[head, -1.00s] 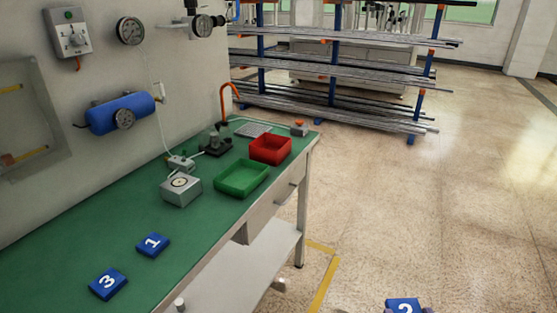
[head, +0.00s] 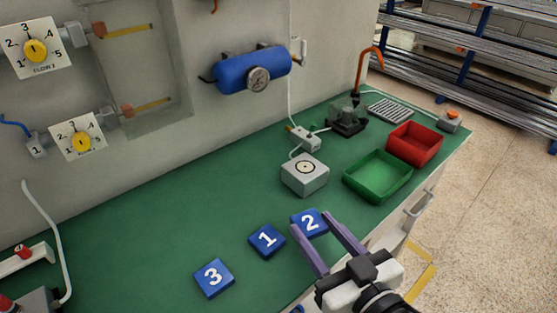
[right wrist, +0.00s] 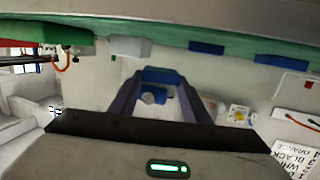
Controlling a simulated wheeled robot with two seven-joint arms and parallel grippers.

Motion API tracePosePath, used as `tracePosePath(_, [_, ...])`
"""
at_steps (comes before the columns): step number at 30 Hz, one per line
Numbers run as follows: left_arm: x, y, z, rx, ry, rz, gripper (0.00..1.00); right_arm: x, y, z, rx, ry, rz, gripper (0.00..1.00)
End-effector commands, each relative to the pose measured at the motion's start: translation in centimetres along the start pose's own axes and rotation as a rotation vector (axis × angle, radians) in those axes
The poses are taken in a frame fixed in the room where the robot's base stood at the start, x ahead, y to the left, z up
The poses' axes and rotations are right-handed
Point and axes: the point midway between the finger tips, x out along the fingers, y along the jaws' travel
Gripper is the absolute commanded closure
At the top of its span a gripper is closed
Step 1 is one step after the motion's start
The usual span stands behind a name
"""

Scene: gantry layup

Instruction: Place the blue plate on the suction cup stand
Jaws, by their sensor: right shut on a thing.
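My right gripper (head: 320,226) is shut on the blue plate marked 2 (head: 308,221), with its purple fingers at the plate's sides. In the head view the plate shows beside plate 1, at the bench's front; its height above the top is hard to tell. The right wrist view shows the plate edge-on (right wrist: 163,75) between the fingertips. The suction cup stand (head: 304,177) is a grey block with a ringed round pad on top. It stands behind the held plate, apart from it, with its top bare. My left gripper is not in view.
Blue plates 1 (head: 267,241) and 3 (head: 214,278) lie on the green bench (head: 150,235). A green bin (head: 378,176) and a red bin (head: 414,144) stand right of the stand. A blue tank (head: 252,70) hangs on the wall. The bench left of the stand is clear.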

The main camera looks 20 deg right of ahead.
Motion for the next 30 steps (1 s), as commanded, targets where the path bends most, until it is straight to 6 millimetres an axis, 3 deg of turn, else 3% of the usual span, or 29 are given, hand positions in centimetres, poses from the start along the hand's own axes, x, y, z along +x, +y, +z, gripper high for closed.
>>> tracePosePath(6, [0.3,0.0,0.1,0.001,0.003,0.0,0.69,6.1,0.2,-2.3,-0.049,0.012,-0.18,0.79])
tracePosePath(12, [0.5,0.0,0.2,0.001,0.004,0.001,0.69,11.4,3.7,-6.5,-0.06,0.009,-0.263,0.79])
tracePosePath(20, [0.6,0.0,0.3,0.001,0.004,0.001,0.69,14.1,7.9,-11.7,-0.048,0.004,-0.268,0.79])
tracePosePath(23, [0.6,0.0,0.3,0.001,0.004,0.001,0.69,14.4,8.3,-11.5,-0.042,-0.001,-0.267,0.79])
tracePosePath(30, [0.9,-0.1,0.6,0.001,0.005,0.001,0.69,15.1,8.4,-7.3,-0.038,-0.001,-0.268,0.79])
